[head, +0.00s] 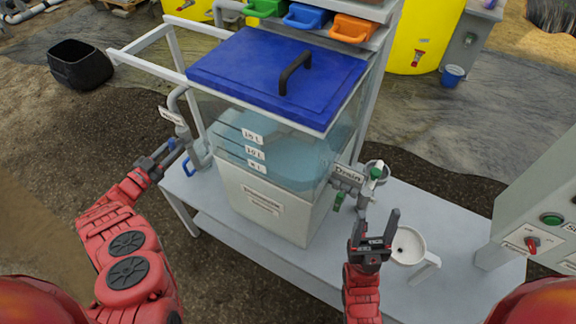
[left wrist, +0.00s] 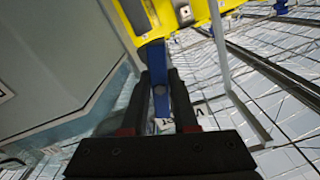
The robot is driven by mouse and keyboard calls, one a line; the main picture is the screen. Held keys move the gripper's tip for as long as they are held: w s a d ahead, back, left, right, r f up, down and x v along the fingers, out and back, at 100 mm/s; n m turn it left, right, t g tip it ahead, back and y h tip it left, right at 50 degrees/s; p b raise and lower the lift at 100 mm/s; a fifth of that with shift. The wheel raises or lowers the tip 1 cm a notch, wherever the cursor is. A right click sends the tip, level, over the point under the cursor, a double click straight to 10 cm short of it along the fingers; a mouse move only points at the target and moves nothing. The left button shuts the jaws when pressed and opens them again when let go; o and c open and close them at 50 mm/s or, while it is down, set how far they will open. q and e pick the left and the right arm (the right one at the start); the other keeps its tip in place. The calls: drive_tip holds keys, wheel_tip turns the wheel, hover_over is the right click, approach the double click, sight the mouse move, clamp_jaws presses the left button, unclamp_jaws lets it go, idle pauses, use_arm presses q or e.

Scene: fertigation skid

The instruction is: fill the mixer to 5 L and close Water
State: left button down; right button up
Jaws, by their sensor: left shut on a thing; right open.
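The mixer (head: 270,205) is a clear-walled tank with a white lower front and a blue lid (head: 275,70). Bluish water (head: 300,160) stands in it behind the level labels (head: 255,153); I cannot read its exact level against them. The Water pipe (head: 177,105) with a white tag stands at the tank's left side. My left gripper (head: 170,153) is shut on the blue Water lever, which shows between the fingers in the left wrist view (left wrist: 158,80). My right gripper (head: 375,228) is open and empty in front of the Drain valve (head: 350,180).
A white funnel-like cup (head: 408,245) stands on the bench (head: 440,215) beside my right gripper. A control box (head: 545,215) with a red switch is at right. Green, blue and orange bins (head: 305,17) sit behind the lid. A black tub (head: 80,65) is far left.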

use_arm(q)
drive_tip(key=shift+f, duration=0.15)
drive_tip(key=shift+s+d+m+p, duration=0.15)
drive_tip(key=shift+m+p, duration=0.25)
drive_tip(key=shift+m, duration=0.4)
drive_tip(key=shift+f+m, duration=0.1)
drive_tip(key=shift+m, duration=0.5)
drive_tip(key=shift+f+m+b, duration=0.15)
drive_tip(key=shift+m+b, duration=0.25)
drive_tip(key=shift+m, duration=0.7)
drive_tip(key=shift+f+m+b, duration=0.1)
drive_tip(key=shift+m+b, duration=0.65)
drive_tip(key=shift+m, duration=0.15)
drive_tip(key=shift+m+b, duration=1)
drive_tip(key=shift+b, duration=0.2)
drive_tip(key=shift+r+m, duration=0.3)
drive_tip(key=shift+r, duration=0.1)
drive_tip(key=shift+a+r, duration=0.1)
drive_tip(key=shift+a, duration=0.1)
